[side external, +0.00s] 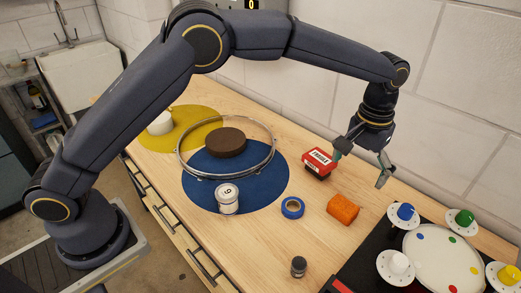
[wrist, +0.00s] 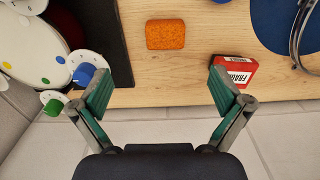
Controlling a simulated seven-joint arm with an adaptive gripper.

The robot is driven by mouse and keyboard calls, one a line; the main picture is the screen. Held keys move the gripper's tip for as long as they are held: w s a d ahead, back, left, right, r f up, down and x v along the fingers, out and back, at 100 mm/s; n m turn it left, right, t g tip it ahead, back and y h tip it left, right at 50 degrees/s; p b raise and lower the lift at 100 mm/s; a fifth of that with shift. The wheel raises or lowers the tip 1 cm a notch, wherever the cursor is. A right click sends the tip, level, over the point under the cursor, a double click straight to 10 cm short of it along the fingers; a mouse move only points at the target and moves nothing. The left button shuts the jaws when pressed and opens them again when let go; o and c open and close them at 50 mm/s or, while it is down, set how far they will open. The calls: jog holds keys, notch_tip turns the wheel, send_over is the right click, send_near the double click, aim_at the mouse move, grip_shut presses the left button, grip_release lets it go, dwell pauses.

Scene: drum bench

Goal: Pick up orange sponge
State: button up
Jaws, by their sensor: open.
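The orange sponge (side external: 343,209) lies flat on the wooden bench, right of the blue tape roll, in the side view. In the wrist view the orange sponge (wrist: 166,34) is at the top centre, beyond the fingertips. My gripper (side external: 362,166) is open and empty above the back of the bench, behind the sponge and apart from it. In the wrist view my gripper (wrist: 158,92) has its two green-padded fingers spread wide with bare bench edge and wall between them.
A red labelled box (side external: 319,163) sits near my left fingertip. A blue tape roll (side external: 292,207), white tin (side external: 227,198), dark jar (side external: 298,266) and metal hoop (side external: 187,172) are left of the sponge. A drum pad (side external: 440,262) with coloured knobs stands right. A wall (side external: 445,130) is behind.

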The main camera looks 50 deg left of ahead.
aim_at(342, 207)
notch_tip(342, 207, down, 10)
jog(key=shift+a+r, duration=0.1)
jog(key=shift+a, duration=0.05)
jog(key=shift+w+a+f, duration=0.15)
jog(key=shift+f, duration=1.25)
jog(key=shift+w+a+f, duration=0.1)
jog(key=shift+a+f, duration=0.05)
jog(key=shift+f, duration=1.2)
jog(key=c, duration=0.9)
jog(key=shift+o, duration=0.2)
jog(key=shift+r, duration=0.15)
